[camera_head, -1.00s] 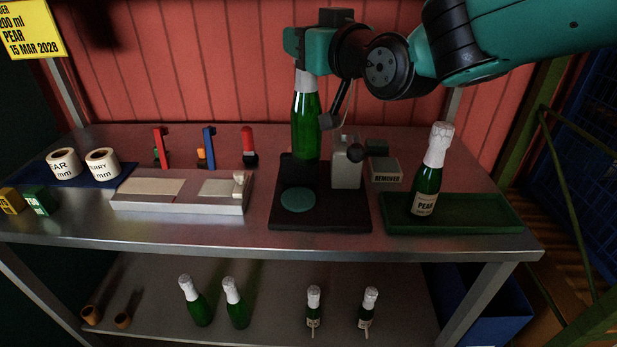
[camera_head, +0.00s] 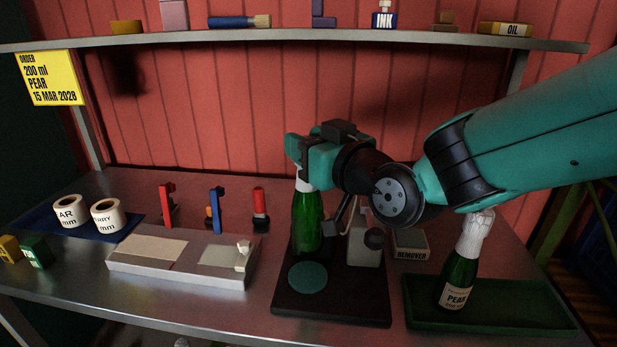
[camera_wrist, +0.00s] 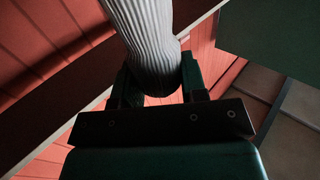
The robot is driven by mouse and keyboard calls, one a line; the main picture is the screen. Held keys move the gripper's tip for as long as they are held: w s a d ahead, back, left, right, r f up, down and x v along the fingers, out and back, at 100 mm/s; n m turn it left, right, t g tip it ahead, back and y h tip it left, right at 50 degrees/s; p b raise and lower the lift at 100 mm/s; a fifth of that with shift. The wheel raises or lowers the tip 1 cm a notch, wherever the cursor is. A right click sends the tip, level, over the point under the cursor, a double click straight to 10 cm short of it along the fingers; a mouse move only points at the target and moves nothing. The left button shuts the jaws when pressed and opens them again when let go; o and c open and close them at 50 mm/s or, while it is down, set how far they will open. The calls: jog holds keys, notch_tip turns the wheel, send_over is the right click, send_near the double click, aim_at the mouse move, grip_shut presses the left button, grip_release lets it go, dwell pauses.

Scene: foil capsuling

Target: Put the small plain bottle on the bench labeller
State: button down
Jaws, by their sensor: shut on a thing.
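A green bottle with a white foil neck and no visible label (camera_head: 307,222) hangs upright from my gripper (camera_head: 305,178). In the wrist view, the ribbed white foil (camera_wrist: 147,40) is between the fingers of my gripper (camera_wrist: 155,85), which are shut on it. The bench labeller is a black base (camera_head: 330,304) with a round teal pad (camera_head: 308,277) and a post with a pale block at the back right. The bottle's bottom appears over the rear of the base, behind the pad; whether it touches is unclear. My wrist partly hides the post.
A labelled PEAR bottle (camera_head: 460,275) stands in a green tray (camera_head: 515,308) at right. A REMOVER box (camera_head: 411,245) is behind it. Left are a pale two-panel block (camera_head: 180,260), several upright tools and label rolls (camera_head: 107,215). A shelf (camera_head: 290,43) runs above.

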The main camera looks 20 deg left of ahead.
jog(key=shift+f, duration=3.2)
jog(key=shift+f, duration=0.15)
jog(key=c, duration=0.7)
grip_release()
jog(key=shift+r, duration=0.2)
jog(key=shift+b+v, duration=3.05)
jog(key=shift+v, duration=3)
